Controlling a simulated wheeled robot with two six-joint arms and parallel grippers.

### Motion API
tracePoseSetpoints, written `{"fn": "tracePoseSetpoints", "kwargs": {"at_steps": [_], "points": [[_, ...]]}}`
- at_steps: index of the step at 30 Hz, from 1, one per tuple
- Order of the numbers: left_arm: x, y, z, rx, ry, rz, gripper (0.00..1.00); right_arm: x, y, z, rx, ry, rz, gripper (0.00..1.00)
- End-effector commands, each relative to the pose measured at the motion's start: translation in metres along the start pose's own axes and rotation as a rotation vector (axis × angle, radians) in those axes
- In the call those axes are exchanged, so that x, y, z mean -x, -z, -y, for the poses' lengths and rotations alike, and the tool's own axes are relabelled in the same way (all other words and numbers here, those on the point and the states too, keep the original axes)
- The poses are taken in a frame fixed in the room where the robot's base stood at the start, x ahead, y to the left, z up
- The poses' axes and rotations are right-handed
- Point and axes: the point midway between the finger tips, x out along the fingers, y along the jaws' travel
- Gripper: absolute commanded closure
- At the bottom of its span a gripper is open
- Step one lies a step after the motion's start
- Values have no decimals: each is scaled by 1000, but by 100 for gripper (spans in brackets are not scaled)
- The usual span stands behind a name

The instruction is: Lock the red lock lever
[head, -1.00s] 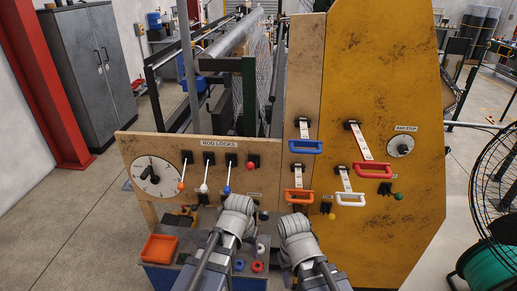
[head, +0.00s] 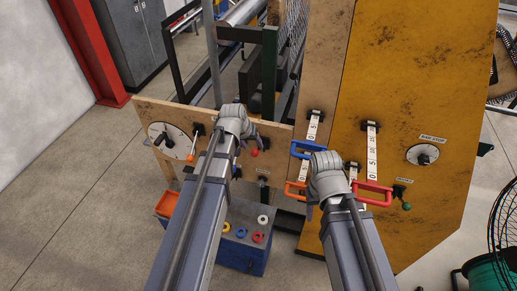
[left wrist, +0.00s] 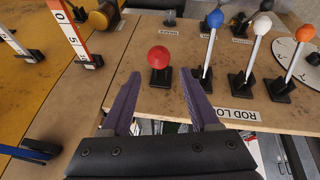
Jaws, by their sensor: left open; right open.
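The red lock lever shows as a red ball knob (head: 254,153) on a short dark base, at the right end of the rod-locks panel. In the left wrist view its red knob (left wrist: 158,57) sits just beyond and between my fingertips and looks foreshortened. My left gripper (left wrist: 160,76) is open around empty space, with no contact visible. In the head view my left gripper (head: 248,138) is just left of the red knob, partly covering the panel. My right gripper (head: 314,200) is in front of the yellow panel's handles; its fingers are mostly hidden.
Blue (left wrist: 215,19), white (left wrist: 262,26) and orange (left wrist: 304,33) knob levers stand beside the red one. A dial (head: 162,136), blue handle (head: 306,150) and red handle (head: 374,194) are nearby. A blue crate (head: 238,255) stands below.

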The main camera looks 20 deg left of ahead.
Motion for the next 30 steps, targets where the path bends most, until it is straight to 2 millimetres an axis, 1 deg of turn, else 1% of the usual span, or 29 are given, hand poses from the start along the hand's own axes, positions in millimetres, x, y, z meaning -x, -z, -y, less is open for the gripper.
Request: {"fn": "tracePoseSetpoints", "kwargs": {"at_steps": [5,8,18,21,24,30], "points": [[-12,-1,0,-1,0,1,38,-11,1,1,5,-1,0,50],[-22,-1,1,-1,0,1,38,-20,2,2,10,-1,-1,50],[-67,-2,1,-1,1,1,38,-61,4,5,23,-3,-2,50],[-75,-1,0,-1,1,1,38,-68,5,6,22,-3,-3,50],[-78,-1,0,-1,1,1,38,-71,5,6,21,-3,-3,50],[-77,0,0,-1,1,1,38,-70,5,6,21,-3,-3,50]]}}
